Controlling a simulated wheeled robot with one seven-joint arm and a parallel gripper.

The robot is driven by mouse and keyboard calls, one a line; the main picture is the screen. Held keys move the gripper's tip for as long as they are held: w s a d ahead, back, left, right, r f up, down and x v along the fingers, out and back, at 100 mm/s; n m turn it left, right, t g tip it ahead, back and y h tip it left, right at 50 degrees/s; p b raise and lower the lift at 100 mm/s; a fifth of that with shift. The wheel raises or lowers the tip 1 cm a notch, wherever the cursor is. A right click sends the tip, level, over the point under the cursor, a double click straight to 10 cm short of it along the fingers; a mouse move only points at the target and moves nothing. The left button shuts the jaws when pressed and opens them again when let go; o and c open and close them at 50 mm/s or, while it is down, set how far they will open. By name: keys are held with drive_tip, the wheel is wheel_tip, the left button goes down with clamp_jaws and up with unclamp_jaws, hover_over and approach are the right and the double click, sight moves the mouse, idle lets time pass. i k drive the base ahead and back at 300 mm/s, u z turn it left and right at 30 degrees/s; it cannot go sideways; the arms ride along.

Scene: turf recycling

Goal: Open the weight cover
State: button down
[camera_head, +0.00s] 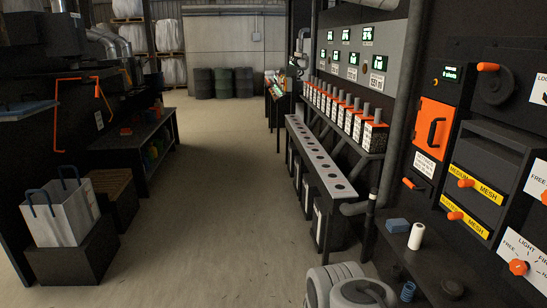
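An orange panel (433,130) with a black handle sits on the dark machine front at the right. It looks closed. A white label (424,165) below it is too small to read, so I cannot tell whether this panel is the weight cover. My gripper is not in view. Only grey-white rounded parts, likely of my own arm, show at the bottom edge, below and left of the panel.
Orange-handled drawers marked with mesh labels (475,186) and a dial (518,267) are right of the panel. A white cylinder (416,236) and blue block (397,225) lie on the dark ledge below. A long perforated bench (315,160) runs left. The floor aisle (215,170) is clear.

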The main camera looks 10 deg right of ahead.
sight(426, 127)
drive_tip(key=z, duration=0.75)
drive_tip(key=i, duration=1.95)
drive_tip(key=z, duration=0.85)
